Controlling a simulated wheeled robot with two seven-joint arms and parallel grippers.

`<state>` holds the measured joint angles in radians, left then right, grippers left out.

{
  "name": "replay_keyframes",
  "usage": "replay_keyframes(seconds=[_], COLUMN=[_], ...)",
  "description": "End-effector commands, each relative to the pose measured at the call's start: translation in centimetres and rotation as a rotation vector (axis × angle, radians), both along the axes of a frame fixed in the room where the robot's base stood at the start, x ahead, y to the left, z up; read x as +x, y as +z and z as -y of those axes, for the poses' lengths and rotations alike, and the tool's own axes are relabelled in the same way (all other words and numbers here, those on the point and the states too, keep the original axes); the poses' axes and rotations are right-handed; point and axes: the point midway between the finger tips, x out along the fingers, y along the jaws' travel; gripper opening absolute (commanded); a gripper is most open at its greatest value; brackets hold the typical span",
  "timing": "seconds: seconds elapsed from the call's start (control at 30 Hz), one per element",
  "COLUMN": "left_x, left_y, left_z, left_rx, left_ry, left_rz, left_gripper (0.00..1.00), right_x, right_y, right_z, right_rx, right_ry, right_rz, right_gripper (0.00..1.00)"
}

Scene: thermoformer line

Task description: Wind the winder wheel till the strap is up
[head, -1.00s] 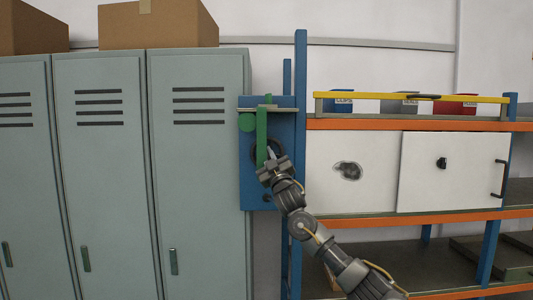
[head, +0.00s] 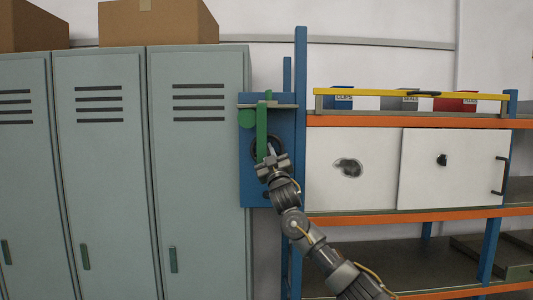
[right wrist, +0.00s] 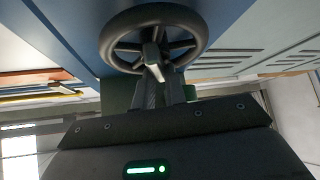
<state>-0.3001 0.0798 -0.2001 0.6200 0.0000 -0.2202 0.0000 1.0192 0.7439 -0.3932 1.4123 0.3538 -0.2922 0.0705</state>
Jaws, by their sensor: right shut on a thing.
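The winder wheel (right wrist: 113,41) is a dark spoked wheel on a blue panel; it shows whole in the right wrist view. In the head view it is a dark ring (head: 277,143), partly hidden by the green strap (head: 262,132) and my gripper. The strap hangs down in front of the panel from near a grey crossbar; its lower end is by my gripper. My right gripper (head: 270,161) is shut on the wheel's grey handle (right wrist: 152,58), with its fingers (right wrist: 164,92) around it. My left gripper is not in view.
The blue panel (head: 248,170) stands between grey-green lockers (head: 200,190) and a blue-orange shelf rack (head: 420,122). White panels, one with a handle, and a yellow bar (head: 380,93) are on the rack at right.

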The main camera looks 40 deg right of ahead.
Motion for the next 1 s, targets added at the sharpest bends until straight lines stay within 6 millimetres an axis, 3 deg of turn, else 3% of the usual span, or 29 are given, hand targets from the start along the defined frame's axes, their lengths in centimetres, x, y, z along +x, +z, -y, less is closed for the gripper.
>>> replay_keyframes(seconds=[0.33, 0.87, 1.0], left_x=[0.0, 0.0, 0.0], left_y=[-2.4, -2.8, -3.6], left_z=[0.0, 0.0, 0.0], left_rx=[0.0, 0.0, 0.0], left_ry=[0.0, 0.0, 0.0], left_rz=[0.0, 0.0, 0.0], left_gripper=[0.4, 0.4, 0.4], right_x=[0.1, 0.1, 0.2], right_y=[-0.3, -0.1, -0.3], right_z=[-0.2, -0.1, -0.3], right_rx=[0.173, 0.25, 0.345], right_ry=[0.003, 0.002, 0.004], right_rz=[0.13, 0.189, 0.259], right_gripper=[0.0, 0.0, 0.0])
